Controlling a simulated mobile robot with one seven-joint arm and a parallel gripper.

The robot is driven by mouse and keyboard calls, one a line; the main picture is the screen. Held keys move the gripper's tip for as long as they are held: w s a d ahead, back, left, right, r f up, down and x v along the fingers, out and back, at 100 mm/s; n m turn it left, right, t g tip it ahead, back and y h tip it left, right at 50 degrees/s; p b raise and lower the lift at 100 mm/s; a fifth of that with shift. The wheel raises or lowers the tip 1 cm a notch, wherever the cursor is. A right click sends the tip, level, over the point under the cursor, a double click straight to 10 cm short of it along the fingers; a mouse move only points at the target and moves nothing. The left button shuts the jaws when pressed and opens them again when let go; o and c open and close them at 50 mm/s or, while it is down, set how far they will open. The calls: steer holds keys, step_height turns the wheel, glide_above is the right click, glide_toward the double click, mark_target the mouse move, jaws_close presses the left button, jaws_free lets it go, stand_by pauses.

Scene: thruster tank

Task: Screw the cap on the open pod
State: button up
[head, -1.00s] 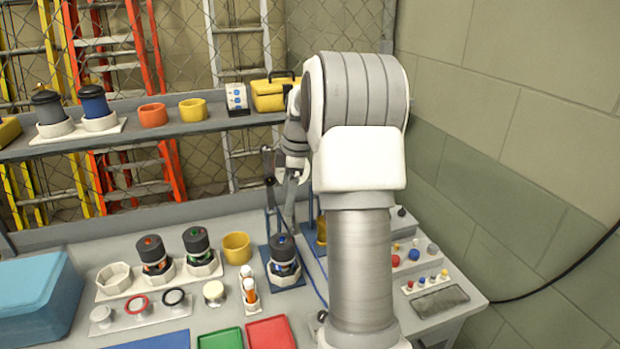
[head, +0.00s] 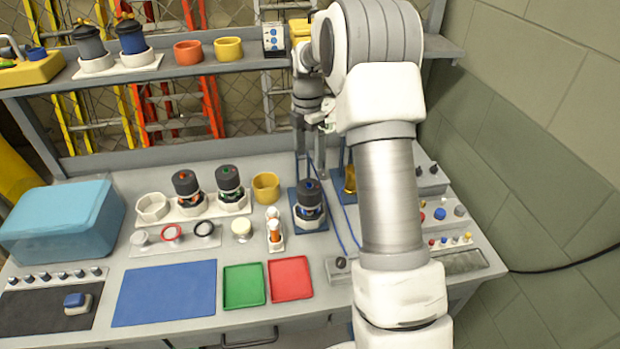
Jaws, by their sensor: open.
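My gripper (head: 309,168) points down at the back of the bench, just above a dark pod (head: 310,210) with a blue mark on top, which stands upright in a white holder on a blue base. The jaws are open; I cannot tell whether they touch the pod. Two similar dark pods, one with an orange mark (head: 186,189) and one with a green mark (head: 229,184), stand in a white rack (head: 178,216) beside an empty white socket (head: 152,207). A small plate (head: 188,242) carries a pale disc (head: 140,238), a red ring (head: 172,232) and a black ring (head: 205,229). I cannot tell which pod is open.
A yellow cup (head: 266,187), a cream round piece (head: 241,230) and orange-white vials (head: 274,230) stand near the pods. A blue mat (head: 165,293), green tray (head: 244,286) and red tray (head: 290,278) lie in front. A blue bin (head: 60,220) is at left. A shelf (head: 215,65) runs behind.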

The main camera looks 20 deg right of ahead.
mark_target(308, 184)
step_height(308, 184, down, 13)
steer(key=shift+p, duration=0.75)
steer(key=c, duration=0.9)
